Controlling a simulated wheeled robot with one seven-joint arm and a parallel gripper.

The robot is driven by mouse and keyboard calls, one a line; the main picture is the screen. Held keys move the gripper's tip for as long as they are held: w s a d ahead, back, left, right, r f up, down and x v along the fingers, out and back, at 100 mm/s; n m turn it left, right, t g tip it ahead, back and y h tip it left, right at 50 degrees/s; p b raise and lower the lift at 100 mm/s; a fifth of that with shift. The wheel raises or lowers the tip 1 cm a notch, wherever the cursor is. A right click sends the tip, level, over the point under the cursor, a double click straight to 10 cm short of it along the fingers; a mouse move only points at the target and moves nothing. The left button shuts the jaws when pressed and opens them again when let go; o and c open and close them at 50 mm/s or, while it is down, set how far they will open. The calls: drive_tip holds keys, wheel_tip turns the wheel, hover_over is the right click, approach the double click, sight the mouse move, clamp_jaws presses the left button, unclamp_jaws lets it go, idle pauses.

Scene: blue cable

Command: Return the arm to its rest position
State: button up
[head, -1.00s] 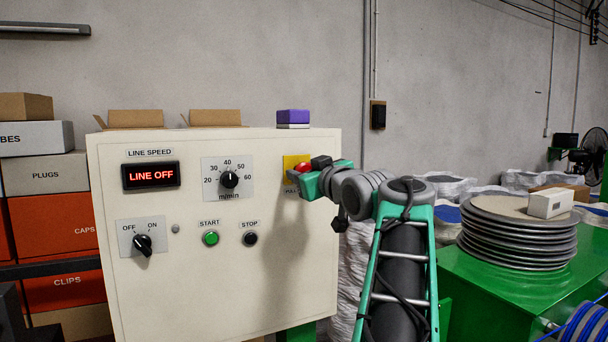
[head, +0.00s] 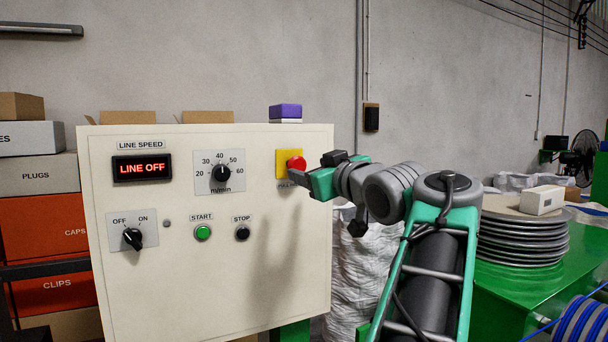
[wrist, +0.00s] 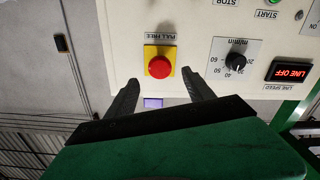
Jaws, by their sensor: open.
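My gripper (head: 294,177) is in front of the control panel (head: 230,290), near its right edge. In the wrist view my gripper (wrist: 162,88) shows two dark fingers spread apart with nothing between them. The red emergency button (head: 296,163) on its yellow plate stands clear of the fingers; it also shows in the wrist view (wrist: 159,67), upside down, beyond the fingertips. My arm reaches up from the bottom right in the head view, its elbow bent toward the panel.
The panel's display (head: 142,168) reads LINE OFF and the off/on knob (head: 133,238) sits below it. A purple and white block (head: 285,111) rests on top of the panel. At right, a stack of grey discs (head: 520,245) bears a white box (head: 542,200) on a green surface (head: 500,290).

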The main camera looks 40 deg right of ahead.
drive_tip(key=shift+a, duration=0.1)
idle(0.3)
drive_tip(key=w+a+f+m+g+y, duration=0.1)
drive_tip(key=w+a+f+g+y, duration=0.15)
drive_tip(key=a+f, duration=0.75)
drive_tip(key=w+a+f+g+y, duration=0.1)
drive_tip(key=w+a+f+g, duration=0.25)
drive_tip(key=a+f, duration=0.65)
drive_tip(key=s+a+f+g, duration=0.2)
drive_tip(key=s+a+f, duration=0.2)
drive_tip(key=f, duration=0.5)
drive_tip(key=s+a+f+n+g+y, duration=0.1)
drive_tip(key=s+a+f+g, duration=0.2)
drive_tip(key=s+f, duration=0.3)
drive_tip(key=s+a+f+g, duration=0.2)
drive_tip(key=s+a+f, duration=0.3)
drive_tip(key=f, duration=0.8)
drive_tip(key=shift+s+a+g, duration=0.2)
drive_tip(key=shift+a+g, duration=0.1)
drive_tip(key=shift+a, duration=0.3)
drive_tip(key=shift+y, duration=0.25)
